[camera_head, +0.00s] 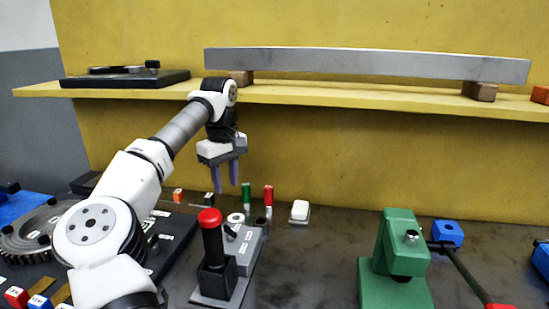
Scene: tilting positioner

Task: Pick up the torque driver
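My gripper (226,187) hangs fingers down above the work surface, its two purple fingers apart with nothing visible between them. Just right of and below it, a green-handled tool (247,195) and a red-handled tool (268,195) stand upright near the grey block. I cannot tell which of these is the torque driver, as no label on them is readable. Their lower ends are partly hidden or too small to make out. The gripper appears apart from both.
A red-knobbed lever (210,216) stands in front of the tools, beside a grey block (243,240). A white-topped block (299,210) sits to the right. A green fixture (398,255) stands further right. A yellow shelf (330,101) carrying a grey beam (365,63) runs behind.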

